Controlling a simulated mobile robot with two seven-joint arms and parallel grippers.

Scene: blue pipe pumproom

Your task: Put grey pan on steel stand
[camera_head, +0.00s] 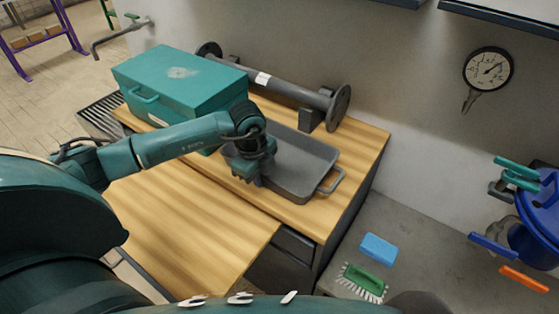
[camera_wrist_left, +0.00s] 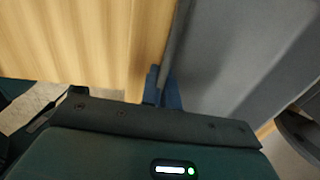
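The grey pan (camera_head: 298,165), a shallow rectangular tray with a loop handle at its near right end, lies on the wooden worktop. My left gripper (camera_head: 254,178) is at the pan's near left side wall. In the left wrist view, the blue fingers (camera_wrist_left: 162,92) sit close together with the wall of the pan (camera_wrist_left: 225,55) between them, and appear shut on it. A slatted steel surface (camera_head: 98,116), apparently the steel stand, shows at the left behind the worktop, partly hidden by a teal box. My right gripper is not in view.
The teal box (camera_head: 180,80) stands left of the pan. A grey flanged pipe (camera_head: 285,88) lies behind it along the wall. The front worktop (camera_head: 185,215) is clear. A blue block (camera_head: 379,248) and green brush (camera_head: 363,279) lie at the lower right.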

